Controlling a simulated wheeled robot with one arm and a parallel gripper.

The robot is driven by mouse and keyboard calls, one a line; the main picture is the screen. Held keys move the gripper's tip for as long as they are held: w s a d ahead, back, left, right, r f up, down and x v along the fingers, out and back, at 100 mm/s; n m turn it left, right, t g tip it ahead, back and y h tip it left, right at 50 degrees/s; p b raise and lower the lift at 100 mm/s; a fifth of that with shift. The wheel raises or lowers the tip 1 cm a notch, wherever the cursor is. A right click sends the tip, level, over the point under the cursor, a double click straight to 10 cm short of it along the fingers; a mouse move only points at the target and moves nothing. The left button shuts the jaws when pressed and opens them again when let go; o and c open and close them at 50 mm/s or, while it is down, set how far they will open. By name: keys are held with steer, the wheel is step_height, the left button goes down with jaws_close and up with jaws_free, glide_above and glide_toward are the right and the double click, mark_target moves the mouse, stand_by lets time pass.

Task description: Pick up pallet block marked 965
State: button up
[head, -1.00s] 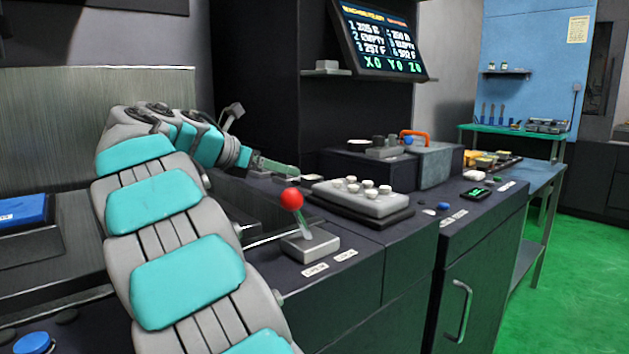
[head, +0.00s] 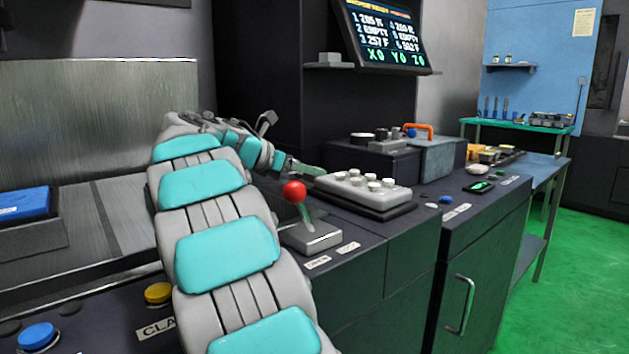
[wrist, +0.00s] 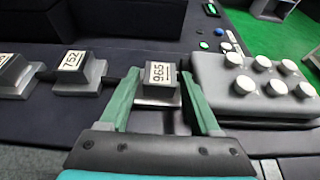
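The block marked 965 (wrist: 158,74) has a white label on a dark top and stands on a lighter grey base in the wrist view. My gripper (wrist: 161,77) is open, with one green finger on each side of that block. Whether either finger touches it cannot be told. In the head view my gripper (head: 300,166) reaches over the dark counter at the left of a grey button panel; the block is not clear there. A block marked 762 (wrist: 76,68) stands to the left in the wrist view, with another block (wrist: 14,72) beyond it.
The grey panel with several white knobs (wrist: 250,88) is close to the right of my gripper. A red-knobbed lever (head: 294,192) stands on the counter in front. A grey box with an orange handle (head: 432,158) and a screen (head: 384,38) are farther back.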

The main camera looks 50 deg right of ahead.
jaws_close()
stand_by(0.6)
